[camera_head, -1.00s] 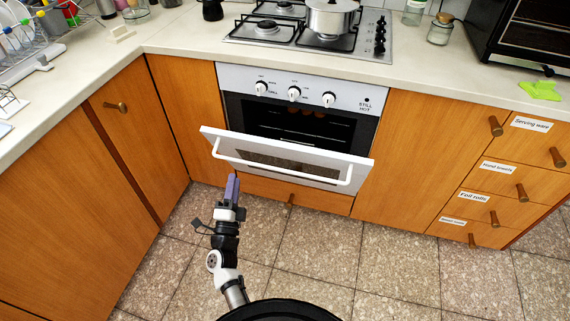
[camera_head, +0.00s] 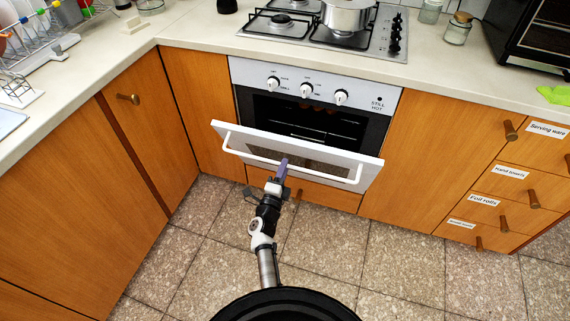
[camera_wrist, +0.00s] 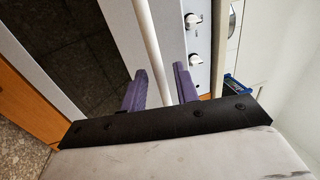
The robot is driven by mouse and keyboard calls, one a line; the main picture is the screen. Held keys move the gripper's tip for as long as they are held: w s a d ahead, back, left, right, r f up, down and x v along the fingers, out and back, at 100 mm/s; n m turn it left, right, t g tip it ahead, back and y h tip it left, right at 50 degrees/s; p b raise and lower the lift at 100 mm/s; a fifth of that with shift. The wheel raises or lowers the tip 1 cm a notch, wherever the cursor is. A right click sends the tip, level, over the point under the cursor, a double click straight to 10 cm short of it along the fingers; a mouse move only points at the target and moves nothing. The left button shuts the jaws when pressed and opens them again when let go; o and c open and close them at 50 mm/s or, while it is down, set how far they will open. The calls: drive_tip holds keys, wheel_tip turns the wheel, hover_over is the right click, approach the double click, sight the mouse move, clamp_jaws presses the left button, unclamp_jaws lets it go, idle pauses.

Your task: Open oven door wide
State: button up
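The oven door (camera_head: 340,152) is white with a dark window and stands partly open, tilted out from the top. Its white bar handle (camera_head: 325,176) runs across the front. My gripper (camera_head: 283,164) is at the handle, near its middle. In the wrist view, my gripper's purple fingers (camera_wrist: 158,82) are apart, and the handle (camera_wrist: 150,50) passes between them in the picture. I cannot tell how deep the bar sits between them or whether a finger touches it. The oven (camera_head: 315,85) shows its dark inside and a rack above the door.
A hob (camera_head: 258,26) with a steel pot (camera_head: 345,16) is above the oven. Wooden cabinets flank it, and labelled drawers (camera_head: 520,180) with knobs stand at the right. The tiled floor (camera_head: 385,260) before the oven is clear.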

drive_tip(key=shift+x, duration=0.85)
drive_tip(key=shift+c, duration=0.2)
clamp_jaws()
